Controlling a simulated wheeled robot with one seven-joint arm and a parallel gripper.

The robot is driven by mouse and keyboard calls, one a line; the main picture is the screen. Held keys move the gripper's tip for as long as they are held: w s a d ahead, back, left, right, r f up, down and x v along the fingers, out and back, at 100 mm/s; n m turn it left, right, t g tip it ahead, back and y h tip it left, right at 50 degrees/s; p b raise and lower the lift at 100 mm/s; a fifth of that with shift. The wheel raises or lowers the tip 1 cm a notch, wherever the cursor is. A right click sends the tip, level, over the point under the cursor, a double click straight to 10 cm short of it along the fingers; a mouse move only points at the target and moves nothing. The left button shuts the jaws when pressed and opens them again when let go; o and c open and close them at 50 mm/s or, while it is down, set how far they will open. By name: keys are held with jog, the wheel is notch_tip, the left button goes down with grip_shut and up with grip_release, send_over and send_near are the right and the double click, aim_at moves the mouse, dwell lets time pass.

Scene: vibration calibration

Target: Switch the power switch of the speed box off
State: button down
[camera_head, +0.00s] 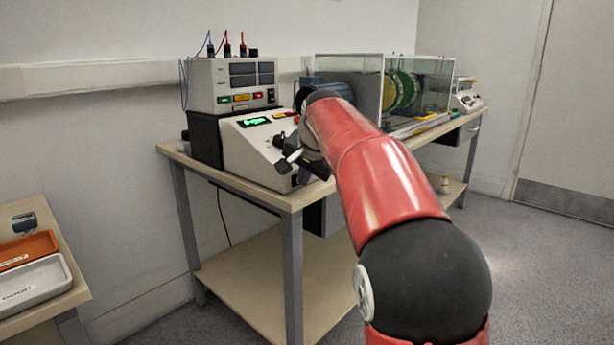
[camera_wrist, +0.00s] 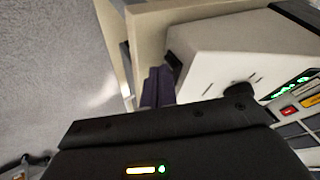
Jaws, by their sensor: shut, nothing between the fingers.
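The speed box (camera_head: 250,150) is a white box with a sloped front, standing on the table. Its green display (camera_head: 254,121) is lit. In the wrist view its white casing (camera_wrist: 215,50) fills the upper right, with a black knob (camera_wrist: 238,91) and the lit display (camera_wrist: 290,88). A small dark part (camera_wrist: 173,68) sits at the casing's edge; I cannot tell if it is the power switch. My gripper (camera_head: 304,174) is at the box's right front corner. Its dark purple fingers (camera_wrist: 158,84) are shut and empty, close beside that part. I cannot tell whether they touch.
A meter unit (camera_head: 235,85) with cables on top stands behind the speed box. A clear-walled case (camera_head: 425,85) with a green wheel is farther right on the table (camera_head: 272,198). An orange tray (camera_head: 28,250) and a grey tray (camera_head: 35,285) lie at the left.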

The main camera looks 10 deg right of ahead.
jog(key=shift+w+a+r+p, duration=0.1)
jog(key=shift+a+r+p, duration=0.1)
jog(key=shift+p, duration=0.2)
jog(key=shift+w+a+f, duration=0.1)
jog(key=shift+a+f, duration=0.05)
jog(key=shift+d, duration=0.45)
jog(key=shift+w+d+p, duration=0.25)
jog(key=shift+d+p, duration=0.1)
jog(key=shift+d, duration=0.05)
jog(key=shift+s, duration=0.1)
